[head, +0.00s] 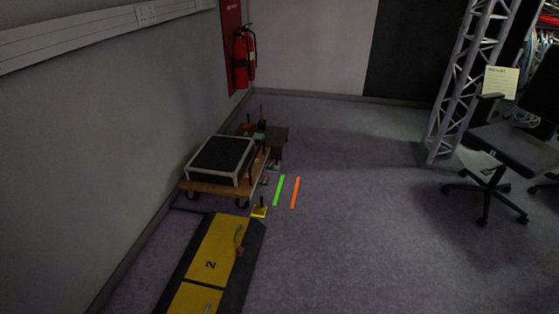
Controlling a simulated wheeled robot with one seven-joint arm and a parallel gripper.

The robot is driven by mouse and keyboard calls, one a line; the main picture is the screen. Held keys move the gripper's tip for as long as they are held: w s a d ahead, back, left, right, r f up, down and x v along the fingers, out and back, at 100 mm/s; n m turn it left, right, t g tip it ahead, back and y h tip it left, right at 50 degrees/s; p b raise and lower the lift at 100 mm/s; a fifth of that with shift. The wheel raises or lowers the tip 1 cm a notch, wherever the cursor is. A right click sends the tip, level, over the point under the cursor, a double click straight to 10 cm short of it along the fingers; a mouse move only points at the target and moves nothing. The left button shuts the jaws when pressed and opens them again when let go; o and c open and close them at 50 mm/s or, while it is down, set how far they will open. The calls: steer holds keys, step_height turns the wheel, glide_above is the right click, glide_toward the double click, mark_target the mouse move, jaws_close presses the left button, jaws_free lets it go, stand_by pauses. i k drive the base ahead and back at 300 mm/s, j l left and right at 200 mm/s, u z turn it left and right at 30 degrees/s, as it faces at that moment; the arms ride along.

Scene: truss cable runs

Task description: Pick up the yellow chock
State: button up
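A small yellow chock (259,212) with a dark upright piece on it sits on the floor, near the front right corner of a low wooden dolly (187,187). I cannot tell whether the chock touches the panel. My gripper is not in view.
The dolly carries a dark, light-framed box (220,158). Behind it is a brown low platform (273,133) with small items. Green (279,190) and orange (295,193) strips lie right of the chock. A truss (462,80) and office chair (497,150) stand right. The middle floor is clear.

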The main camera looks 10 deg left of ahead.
mark_target(260, 210)
steer(key=i, duration=0.6)
steer(key=i+l+u, duration=0.1)
steer(key=i, duration=0.5)
steer(key=i+l, duration=0.15)
steer(key=i, duration=0.5)
steer(key=i+l+u, duration=0.1)
steer(key=i+u, duration=0.3)
steer(key=i+l+u, duration=0.2)
steer(key=u, duration=0.2)
steer(key=i+l+u, duration=0.6)
steer(key=u, duration=0.2)
steer(key=i+l+u, duration=0.15)
steer(key=l+u, duration=0.3)
steer(key=i+l+u, duration=0.15)
steer(key=l+u, duration=0.2)
steer(key=l, duration=0.45)
steer(key=l+u, duration=0.35)
steer(key=l, duration=0.4)
